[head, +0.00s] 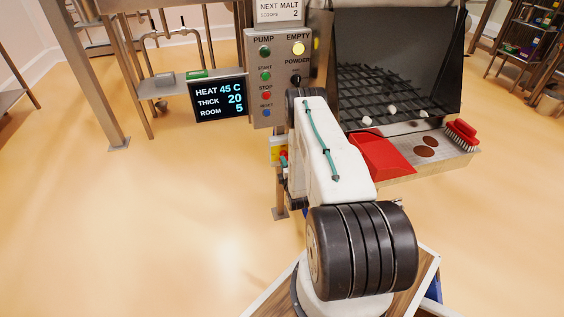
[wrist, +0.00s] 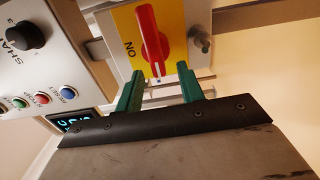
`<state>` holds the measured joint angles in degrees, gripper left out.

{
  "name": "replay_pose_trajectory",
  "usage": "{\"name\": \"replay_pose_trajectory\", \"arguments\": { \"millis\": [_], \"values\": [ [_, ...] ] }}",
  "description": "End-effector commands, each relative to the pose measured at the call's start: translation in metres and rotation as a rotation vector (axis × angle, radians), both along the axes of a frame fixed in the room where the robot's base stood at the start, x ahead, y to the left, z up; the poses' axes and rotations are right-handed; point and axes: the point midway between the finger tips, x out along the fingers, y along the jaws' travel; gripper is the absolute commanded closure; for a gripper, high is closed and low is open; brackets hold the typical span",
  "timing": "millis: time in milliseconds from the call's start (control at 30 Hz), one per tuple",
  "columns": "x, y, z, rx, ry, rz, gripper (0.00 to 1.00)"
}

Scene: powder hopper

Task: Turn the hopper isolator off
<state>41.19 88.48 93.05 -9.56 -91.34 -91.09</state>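The hopper isolator is a yellow plate (wrist: 175,22) with a red rotary handle (wrist: 151,35), at the top middle of the wrist view. The handle stands nearly upright in that picture, with a white mark at its lower end near my gripper. The word ON is on the plate beside the handle. My gripper (wrist: 161,86) has two green fingers, spread apart with nothing between them. The fingertips are just short of the handle's lower end, one to each side. In the head view, part of the yellow isolator (head: 278,143) shows beside my arm, which hides my fingers.
A grey button panel (head: 266,85) with a black knob (wrist: 27,36) is close by. A display (head: 219,100) hangs left of it. The dark grated hopper (head: 400,70) is on the right, with a red scoop (head: 382,158) and red brush (head: 462,135) on its shelf.

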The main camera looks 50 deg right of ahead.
Motion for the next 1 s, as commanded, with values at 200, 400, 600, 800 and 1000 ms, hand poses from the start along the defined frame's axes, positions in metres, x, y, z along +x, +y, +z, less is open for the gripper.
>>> {"name": "replay_pose_trajectory", "arguments": {
  "millis": [200,400,600,800,1000],
  "values": [
    [-0.029,0.016,-0.001,0.001,0.002,-0.003,0.62],
    [-0.038,0.021,0.0,0.0,0.001,-0.003,0.62],
    [-0.038,0.021,0.0,0.0,0.0,-0.003,0.62],
    [-0.038,0.021,0.0,0.0,0.0,-0.003,0.62],
    [-0.038,0.021,-0.002,0.032,-0.009,-0.003,0.62]
  ]
}}
